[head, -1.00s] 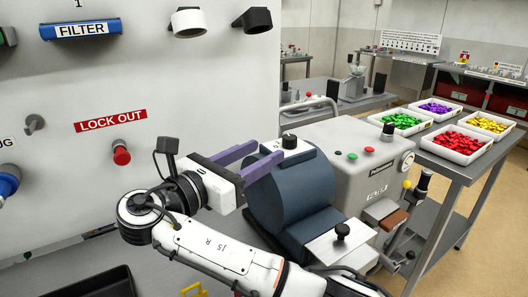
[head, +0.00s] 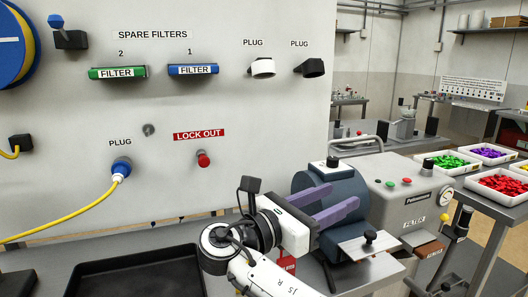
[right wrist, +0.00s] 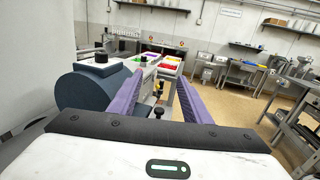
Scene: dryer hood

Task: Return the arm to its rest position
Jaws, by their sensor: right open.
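My right gripper (head: 333,206) is open and empty, with two purple fingers pointing right in the head view. It is in front of the dark blue drum (head: 322,186) of the grey machine (head: 400,190). In the right wrist view the fingers (right wrist: 158,97) stand wide apart with nothing between them. The drum (right wrist: 88,88) shows to their left there. My right arm (head: 265,275) comes up from the bottom of the head view. My left gripper is not in view.
A wall panel (head: 240,110) carries a red lock out knob (head: 203,159), a green filter (head: 118,73), a blue filter (head: 193,69) and a blue plug (head: 121,167) with a yellow cable. A black tray (head: 140,275) lies below. Trays of coloured pieces, including red (head: 503,183), stand at right.

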